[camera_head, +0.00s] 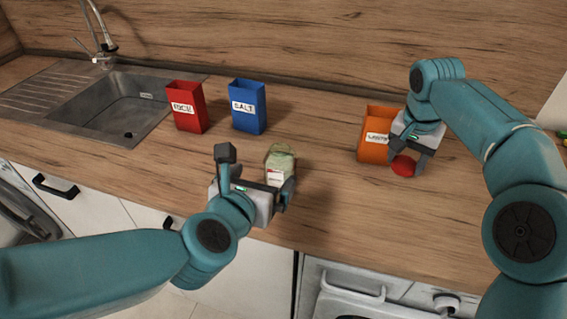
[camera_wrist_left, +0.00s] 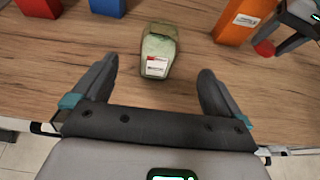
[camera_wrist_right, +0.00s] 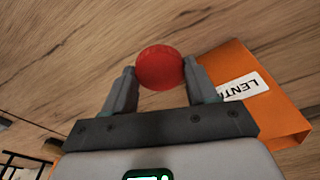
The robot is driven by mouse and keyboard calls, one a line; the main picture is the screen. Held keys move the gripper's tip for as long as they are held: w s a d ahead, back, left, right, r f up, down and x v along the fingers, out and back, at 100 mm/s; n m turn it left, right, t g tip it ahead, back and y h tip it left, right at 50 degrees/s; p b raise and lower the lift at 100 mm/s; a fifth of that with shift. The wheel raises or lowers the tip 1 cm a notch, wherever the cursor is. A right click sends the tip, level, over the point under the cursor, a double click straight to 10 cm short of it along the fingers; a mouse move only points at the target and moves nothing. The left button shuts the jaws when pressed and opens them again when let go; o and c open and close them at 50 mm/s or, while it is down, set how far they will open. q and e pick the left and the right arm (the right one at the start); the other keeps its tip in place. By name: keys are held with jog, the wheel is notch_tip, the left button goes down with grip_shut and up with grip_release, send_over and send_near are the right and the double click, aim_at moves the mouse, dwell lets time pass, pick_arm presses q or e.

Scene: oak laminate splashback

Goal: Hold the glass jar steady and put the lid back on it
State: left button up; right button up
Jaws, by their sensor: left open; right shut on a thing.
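The glass jar (camera_head: 281,162) stands on the counter near its front edge, with green contents and a white label. In the left wrist view the jar (camera_wrist_left: 158,50) is ahead of and between the open fingers, apart from them. My left gripper (camera_head: 258,182) is open and empty beside the jar; its fingers also show in the left wrist view (camera_wrist_left: 158,85). My right gripper (camera_head: 410,158) is shut on the red round lid (camera_head: 403,166), beside the orange box. The right wrist view shows the lid (camera_wrist_right: 160,67) between the fingertips.
An orange box (camera_head: 374,150) labelled LENT... stands close to my right gripper. A red RICE box (camera_head: 187,108) and a blue SALT box (camera_head: 247,106) stand farther back. A sink (camera_head: 120,105) is at the left. The counter between the jar and the orange box is clear.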

aim_at(275, 162)
pick_arm(q)
jog(key=shift+a, duration=0.2)
jog(key=shift+d, duration=0.15)
jog(key=x, duration=0.6)
jog(key=shift+w+f, duration=0.1)
jog(key=shift+w, duration=0.1)
jog(key=shift+w+d, duration=0.1)
jog(key=p+x, duration=0.1)
jog(key=x, duration=0.4)
jog(key=shift+w, duration=0.2)
jog(key=shift+s, duration=0.1)
